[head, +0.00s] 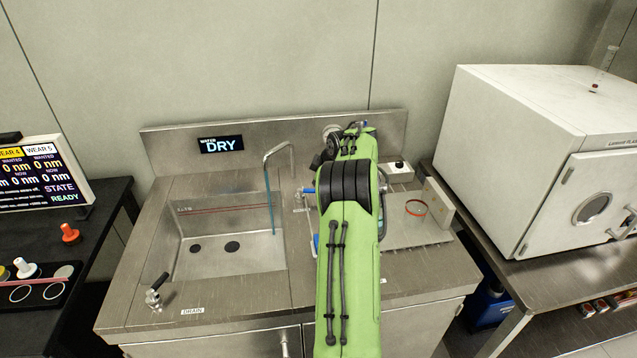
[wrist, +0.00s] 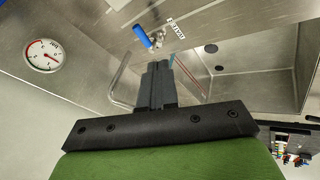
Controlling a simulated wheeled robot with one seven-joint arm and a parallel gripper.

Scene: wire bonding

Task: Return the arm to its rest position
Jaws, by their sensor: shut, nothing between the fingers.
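My green arm (head: 348,260) reaches forward over the steel sink bench, in the middle of the head view. My gripper (wrist: 158,68) shows in the wrist view with its dark fingers together and nothing between them. The fingers point toward a valve with a blue handle (wrist: 142,36) beside a label. I cannot tell from the wrist view how far apart the fingertips and the valve are. In the head view the arm hides the fingers.
The sink basin (head: 228,246) and bent tap (head: 267,165) lie left of my arm. A drain valve (head: 155,292) stands at the front left. A round gauge (wrist: 43,55) is on the back panel.

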